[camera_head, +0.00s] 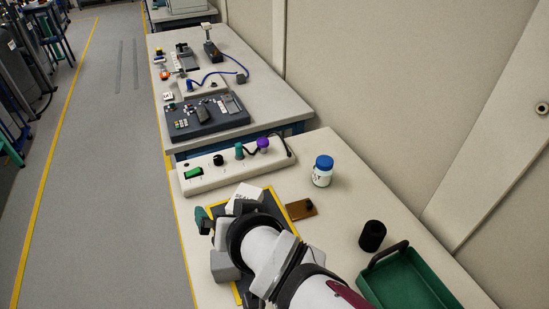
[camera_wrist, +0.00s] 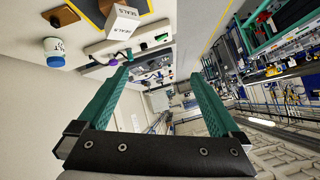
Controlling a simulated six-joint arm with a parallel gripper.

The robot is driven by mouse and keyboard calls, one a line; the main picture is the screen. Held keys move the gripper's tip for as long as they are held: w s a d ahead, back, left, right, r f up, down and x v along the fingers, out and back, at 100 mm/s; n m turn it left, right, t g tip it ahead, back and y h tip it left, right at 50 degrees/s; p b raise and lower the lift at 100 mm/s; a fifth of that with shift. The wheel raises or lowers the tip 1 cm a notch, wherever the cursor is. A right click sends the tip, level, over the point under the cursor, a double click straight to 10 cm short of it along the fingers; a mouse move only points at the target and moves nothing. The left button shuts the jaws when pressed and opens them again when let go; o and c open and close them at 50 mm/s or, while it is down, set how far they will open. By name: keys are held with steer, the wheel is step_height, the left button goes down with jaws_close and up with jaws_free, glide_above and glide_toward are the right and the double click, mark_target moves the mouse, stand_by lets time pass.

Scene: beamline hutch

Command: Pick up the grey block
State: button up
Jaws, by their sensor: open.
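A grey block-shaped piece (camera_head: 223,266), probably the grey block, shows in the head view at the left edge of the dark mat, close beside my wrist, which partly hides it. I cannot make it out in the wrist view. My gripper (camera_wrist: 163,76) is open, with its two green fingers wide apart and nothing between them. It points along the bench rather than down at it. In the head view my arm hides most of the gripper; only a green finger part shows.
The yellow-edged dark mat (camera_head: 238,291) lies under my arm. A white SEALS box (camera_head: 244,197) stands just beyond my wrist. A blue-capped jar (camera_head: 322,172), an amber plate (camera_head: 301,209), a black cylinder (camera_head: 372,236) and a green tray (camera_head: 416,287) stand right. A switch panel (camera_head: 221,171) lies beyond.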

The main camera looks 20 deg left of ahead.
steer(key=a+n+t, duration=0.1)
steer(key=a+t, duration=0.1)
steer(key=a, duration=0.1)
steer(key=t+h, duration=0.1)
steer(key=t, duration=0.1)
glide_toward(224, 261)
steer(key=shift+n, duration=0.4)
steer(key=x, duration=0.6)
steer(key=shift+w+a, duration=0.1)
steer(key=shift+w, duration=0.1)
steer(key=x, duration=0.7)
steer(key=shift+w+f, duration=0.2)
steer(key=shift+f, duration=0.4)
steer(key=shift+a, duration=0.1)
steer(key=c, duration=1.5)
steer(key=shift+o, duration=0.2)
steer(key=shift+r, duration=0.2)
